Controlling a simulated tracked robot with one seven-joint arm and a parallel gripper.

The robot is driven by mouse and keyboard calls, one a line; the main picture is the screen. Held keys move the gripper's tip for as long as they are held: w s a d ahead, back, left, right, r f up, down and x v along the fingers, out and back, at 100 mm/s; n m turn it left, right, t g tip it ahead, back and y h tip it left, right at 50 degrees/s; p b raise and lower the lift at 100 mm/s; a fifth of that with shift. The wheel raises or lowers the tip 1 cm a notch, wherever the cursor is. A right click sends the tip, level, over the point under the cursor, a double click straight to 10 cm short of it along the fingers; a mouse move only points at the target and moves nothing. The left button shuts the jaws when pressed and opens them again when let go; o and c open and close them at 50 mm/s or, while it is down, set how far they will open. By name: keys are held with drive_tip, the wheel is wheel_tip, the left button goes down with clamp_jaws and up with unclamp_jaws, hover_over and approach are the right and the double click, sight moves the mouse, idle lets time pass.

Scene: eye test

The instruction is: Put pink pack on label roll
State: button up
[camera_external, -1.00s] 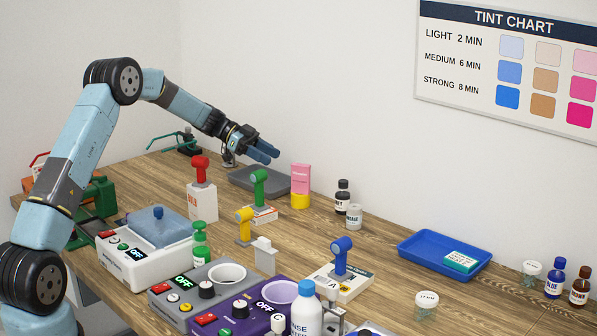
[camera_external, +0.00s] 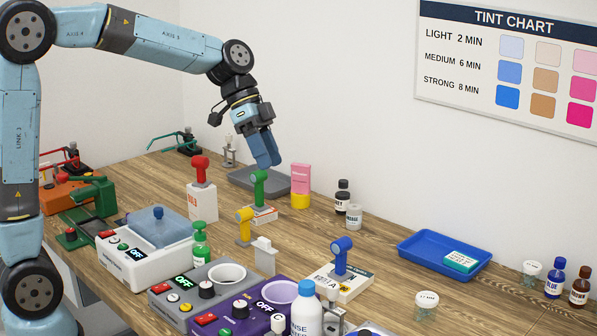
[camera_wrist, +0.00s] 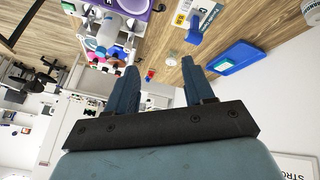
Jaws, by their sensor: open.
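The pink pack (camera_external: 300,177) is an upright box near the back of the bench in the external view. It appears to stand on a short yellow cylinder (camera_external: 300,201), which looks like the label roll. My gripper (camera_external: 268,164) points down, to the left of the pack and apart from it, in front of the grey tray in the picture. In the wrist view its two blue fingers (camera_wrist: 158,68) are spread with nothing held between them. I cannot make out the pack or the roll in the wrist view.
A blue tray (camera_external: 418,253) lies further right, with bare wood between.

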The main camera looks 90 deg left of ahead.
drive_tip(key=s+d+r+n+y, duration=0.1)
drive_tip(key=s+d+r+y, duration=0.15)
drive_tip(key=s+d, duration=1.2)
drive_tip(key=s+d+f+n+y, duration=0.1)
drive_tip(key=s+d+f, duration=0.1)
drive_tip(key=s, duration=0.4)
drive_tip(key=s+d+f+t, duration=0.1)
drive_tip(key=s+d+f, duration=0.1)
drive_tip(key=s+d, duration=0.2)
drive_tip(key=shift+s+d+n+y, duration=0.15)
drive_tip(key=shift+s+n+y, duration=0.25)
drive_tip(key=shift+s, duration=0.55)
